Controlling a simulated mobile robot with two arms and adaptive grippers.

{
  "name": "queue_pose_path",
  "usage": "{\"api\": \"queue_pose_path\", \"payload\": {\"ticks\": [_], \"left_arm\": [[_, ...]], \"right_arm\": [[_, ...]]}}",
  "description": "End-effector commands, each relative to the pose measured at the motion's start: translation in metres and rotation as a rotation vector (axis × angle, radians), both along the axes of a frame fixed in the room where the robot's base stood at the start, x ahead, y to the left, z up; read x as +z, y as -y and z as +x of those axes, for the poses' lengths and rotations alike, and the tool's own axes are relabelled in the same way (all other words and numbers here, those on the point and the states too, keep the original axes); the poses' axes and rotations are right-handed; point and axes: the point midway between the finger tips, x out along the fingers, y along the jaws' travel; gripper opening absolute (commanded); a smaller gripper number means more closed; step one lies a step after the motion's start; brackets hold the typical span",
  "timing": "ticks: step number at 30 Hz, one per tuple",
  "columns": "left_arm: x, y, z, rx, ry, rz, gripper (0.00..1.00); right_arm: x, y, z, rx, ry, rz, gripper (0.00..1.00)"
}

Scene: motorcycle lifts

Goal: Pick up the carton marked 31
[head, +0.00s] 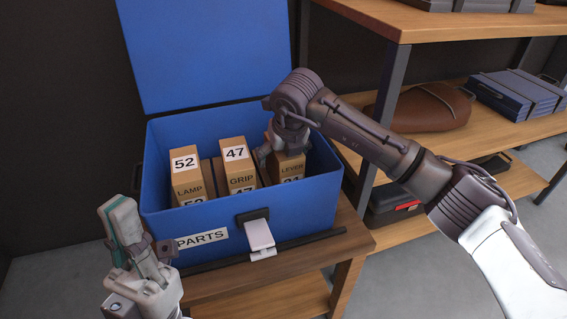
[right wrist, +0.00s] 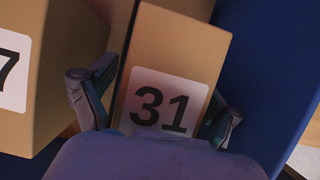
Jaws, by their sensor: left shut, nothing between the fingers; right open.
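The carton marked 31 (right wrist: 185,50) fills the middle of the right wrist view, its label upright. In the head view it is the LEVER carton (head: 290,172) at the right end of a row in the blue PARTS box (head: 322,188). My right gripper (right wrist: 155,105) is open, with one finger on each side of this carton; whether they touch it I cannot tell. In the head view the right gripper (head: 280,148) hides the carton's top. My left gripper (head: 125,235) is shut and empty, in front of the box's left corner.
Cartons marked 52 (head: 187,175) and 47 (head: 238,170) stand left of it in the box. The blue lid (head: 205,50) is open at the back. The box stands on a wooden bench (head: 352,238). A wooden shelf unit (head: 440,125) with a brown bag (head: 432,108) is at right.

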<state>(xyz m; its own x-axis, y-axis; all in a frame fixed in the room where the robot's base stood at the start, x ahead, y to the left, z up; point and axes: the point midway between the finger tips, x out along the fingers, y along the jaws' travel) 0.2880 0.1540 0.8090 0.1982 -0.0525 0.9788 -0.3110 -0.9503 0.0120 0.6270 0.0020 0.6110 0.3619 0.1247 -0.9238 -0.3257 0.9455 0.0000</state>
Motion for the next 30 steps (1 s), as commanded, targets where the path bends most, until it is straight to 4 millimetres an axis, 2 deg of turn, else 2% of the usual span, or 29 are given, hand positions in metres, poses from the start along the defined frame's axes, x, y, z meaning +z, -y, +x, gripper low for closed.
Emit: {"api": "queue_pose_path", "payload": {"ticks": [5, 17, 25, 30], "left_arm": [[0.0, 0.0, 0.0, 0.0, 0.0, 0.0, 0.0], [0.0, 0.0, 0.0, 0.001, 0.0, 0.0, 0.0], [0.002, 0.0, 0.0, 0.001, 0.0, 0.0, 0.0], [0.012, 0.0, 0.0, 0.001, 0.0, 0.0, 0.0]], "right_arm": [[0.0, 0.0, 0.0, 0.0, 0.0, 0.0, 0.9], [0.0, 0.0, 0.0, -0.001, 0.0, 0.0, 0.23], [0.003, 0.0, 0.0, -0.001, 0.001, 0.001, 0.22], [0.027, 0.0, 0.001, -0.001, 0.005, 0.002, 0.22]]}}
